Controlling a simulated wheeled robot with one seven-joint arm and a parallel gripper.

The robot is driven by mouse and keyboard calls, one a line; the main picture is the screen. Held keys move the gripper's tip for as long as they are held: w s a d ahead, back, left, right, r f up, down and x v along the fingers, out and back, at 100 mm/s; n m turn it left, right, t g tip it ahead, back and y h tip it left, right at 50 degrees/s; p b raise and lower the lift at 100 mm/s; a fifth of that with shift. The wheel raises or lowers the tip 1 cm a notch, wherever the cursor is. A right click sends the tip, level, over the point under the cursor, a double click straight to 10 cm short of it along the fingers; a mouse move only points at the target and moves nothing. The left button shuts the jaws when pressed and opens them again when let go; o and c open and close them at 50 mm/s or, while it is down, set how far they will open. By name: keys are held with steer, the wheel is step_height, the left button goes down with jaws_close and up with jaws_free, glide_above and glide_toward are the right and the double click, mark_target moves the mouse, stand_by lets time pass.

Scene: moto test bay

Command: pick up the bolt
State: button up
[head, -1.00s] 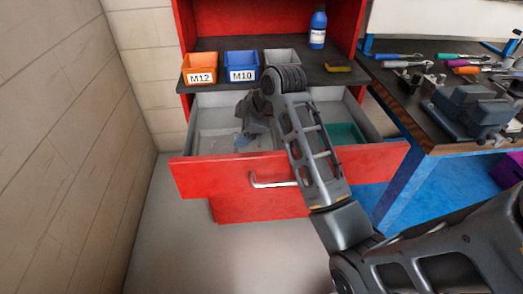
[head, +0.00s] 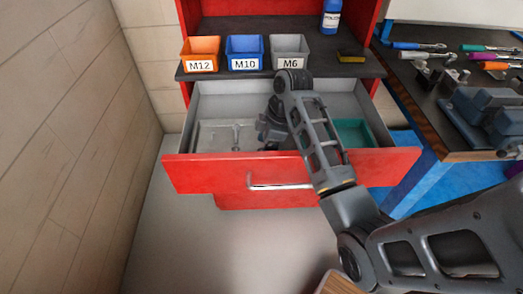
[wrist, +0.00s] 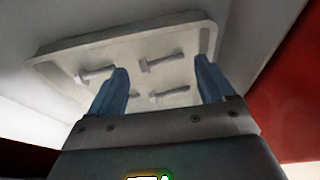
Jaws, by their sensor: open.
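Several grey bolts lie in a shallow pale tray (wrist: 215,30) in the wrist view. One bolt (wrist: 97,74) is close to the left fingertip, another (wrist: 160,62) is just beyond the gap, and a third (wrist: 168,92) shows between the fingers. In the head view a bolt (head: 237,135) shows in the tray (head: 205,128), at the left of the open drawer. My gripper (wrist: 162,77) is open and empty, its blue fingers apart. In the head view it hangs over the drawer, right of that bolt, partly hidden by my arm.
The red drawer (head: 210,174) is pulled out, with a teal tray (head: 352,134) at its right. Above it a shelf holds the M12 (head: 201,47), M10 (head: 245,47) and M6 (head: 290,46) bins and a blue bottle (head: 331,17). A workbench (head: 430,95) stands right.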

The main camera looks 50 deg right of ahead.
steer(key=shift+w+a+f, duration=0.15)
steer(key=shift+f, duration=0.55)
steer(key=shift+c, duration=0.3)
steer(key=c, duration=1)
steer(key=shift+o, duration=0.2)
steer(key=shift+r, duration=0.15)
